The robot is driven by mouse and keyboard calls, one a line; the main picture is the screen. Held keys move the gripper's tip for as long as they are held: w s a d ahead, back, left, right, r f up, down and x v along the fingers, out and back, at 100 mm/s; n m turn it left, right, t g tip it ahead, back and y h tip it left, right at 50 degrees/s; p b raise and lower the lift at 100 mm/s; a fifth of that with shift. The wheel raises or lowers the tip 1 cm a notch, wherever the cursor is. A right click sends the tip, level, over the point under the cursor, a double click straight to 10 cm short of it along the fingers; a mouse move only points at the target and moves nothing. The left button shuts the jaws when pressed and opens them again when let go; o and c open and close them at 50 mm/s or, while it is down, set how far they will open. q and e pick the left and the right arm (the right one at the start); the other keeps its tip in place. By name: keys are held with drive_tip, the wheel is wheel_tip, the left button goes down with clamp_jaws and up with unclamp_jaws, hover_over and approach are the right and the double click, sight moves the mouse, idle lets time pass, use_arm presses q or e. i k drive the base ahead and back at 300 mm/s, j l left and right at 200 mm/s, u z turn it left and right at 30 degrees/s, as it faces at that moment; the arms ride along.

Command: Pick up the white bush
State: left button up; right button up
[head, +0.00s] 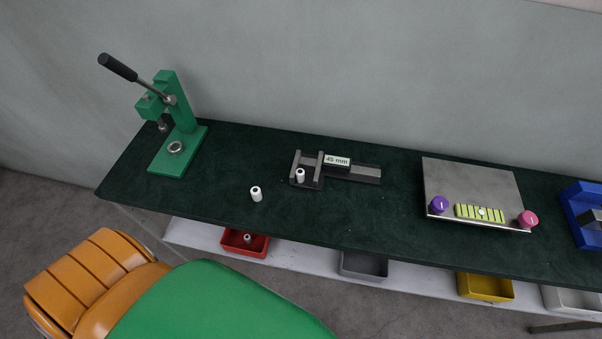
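A white bush (256,194), a small cylinder with a dark hole in its top, stands alone on the dark green bench top (230,165), left of the middle. A second similar white piece (300,175) sits between the jaws of a grey gauge (352,172) with a "45 mm" display. Neither of my grippers is in view.
A green lever press (180,135) stands at the bench's left end. A grey metal plate (470,185) with purple and pink knobs and a blue fixture (577,200) are to the right. Grey (364,270) and yellow (485,290) bins sit below. The bench around the lone bush is clear.

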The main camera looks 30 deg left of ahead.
sight(300, 172)
drive_tip(key=l+u, duration=0.2)
drive_tip(key=u, duration=0.2)
drive_tip(key=l+u, duration=0.15)
drive_tip(key=u, duration=0.25)
drive_tip(key=k+l+u, duration=0.1)
drive_tip(key=u, duration=0.35)
drive_tip(key=k+l+u, duration=0.1)
drive_tip(key=u, duration=0.3)
